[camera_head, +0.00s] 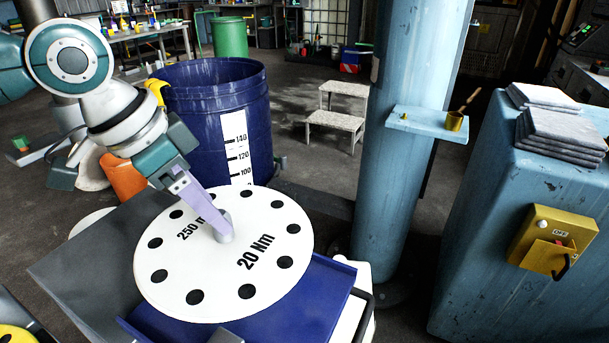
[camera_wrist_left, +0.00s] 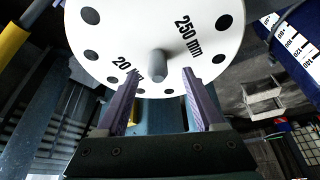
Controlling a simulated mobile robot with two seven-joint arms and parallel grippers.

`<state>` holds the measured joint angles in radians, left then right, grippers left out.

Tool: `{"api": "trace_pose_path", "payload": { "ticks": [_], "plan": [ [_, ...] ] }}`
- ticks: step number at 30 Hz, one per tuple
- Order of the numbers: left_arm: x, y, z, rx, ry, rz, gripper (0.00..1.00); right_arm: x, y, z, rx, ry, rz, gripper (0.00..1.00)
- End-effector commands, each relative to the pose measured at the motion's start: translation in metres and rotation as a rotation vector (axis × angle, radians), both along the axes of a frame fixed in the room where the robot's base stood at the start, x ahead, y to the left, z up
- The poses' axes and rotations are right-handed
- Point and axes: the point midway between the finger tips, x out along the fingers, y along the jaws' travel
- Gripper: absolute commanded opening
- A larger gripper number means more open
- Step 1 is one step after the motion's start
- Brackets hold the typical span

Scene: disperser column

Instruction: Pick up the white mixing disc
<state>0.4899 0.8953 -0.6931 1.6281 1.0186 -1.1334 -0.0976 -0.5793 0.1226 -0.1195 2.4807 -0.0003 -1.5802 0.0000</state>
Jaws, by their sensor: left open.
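The white mixing disc (camera_head: 270,222) lies flat, with a ring of black holes, the markings "250 mm" and "20 Nm", and a short grey hub (camera_head: 224,228) standing up at its centre. My left gripper (camera_head: 214,220) is at the hub, over the disc. In the left wrist view, the disc (camera_wrist_left: 120,30) fills the top, and the hub (camera_wrist_left: 158,66) shows beyond and between the tips of my open left gripper (camera_wrist_left: 158,82). The fingers do not appear closed on the hub. My right gripper is in neither view.
The disc rests over a blue tray (camera_head: 335,285) on a grey surface (camera_head: 85,262). A blue drum (camera_head: 195,100) with a scale stands behind. A thick blue column (camera_head: 400,130) with a small shelf (camera_head: 430,122) and a blue cabinet (camera_head: 485,240) are to the right.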

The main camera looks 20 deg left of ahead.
Motion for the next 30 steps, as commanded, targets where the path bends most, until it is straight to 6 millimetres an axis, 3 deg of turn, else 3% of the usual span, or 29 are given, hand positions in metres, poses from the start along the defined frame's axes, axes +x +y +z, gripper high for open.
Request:
{"api": "trace_pose_path", "payload": {
  "ticks": [6, 14, 30],
  "plan": [
    [0.008, -0.009, -0.03, 0.001, 0.001, 0.0, 0.69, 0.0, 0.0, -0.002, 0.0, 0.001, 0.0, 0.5],
    [0.009, -0.01, -0.033, 0.001, -0.001, -0.001, 0.69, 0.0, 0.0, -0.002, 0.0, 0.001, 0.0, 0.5],
    [0.009, -0.009, -0.033, 0.001, 0.001, -0.001, 0.11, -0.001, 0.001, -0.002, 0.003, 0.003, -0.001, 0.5]
  ]
}}
